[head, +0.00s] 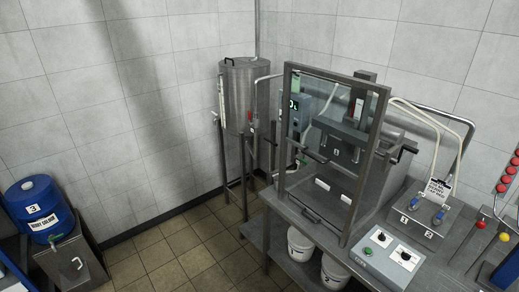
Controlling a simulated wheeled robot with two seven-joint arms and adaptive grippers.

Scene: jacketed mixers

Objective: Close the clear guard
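The clear guard (289,120) is a see-through panel in a grey metal frame. It stands at the front of the mixer on the metal bench, right of the picture's middle. A dark handle (311,215) shows near its lower edge. Behind the panel are a grey block (345,142) and two white labels. I cannot tell from this view how far the guard is open or shut. Neither of my grippers is in view.
A steel tank (244,95) on legs stands behind the bench. A control box (387,254) and valve block (420,212) sit on the bench's right. White buckets (301,244) are below. A blue drum (38,206) stands far left. Tiled floor (170,260) between is clear.

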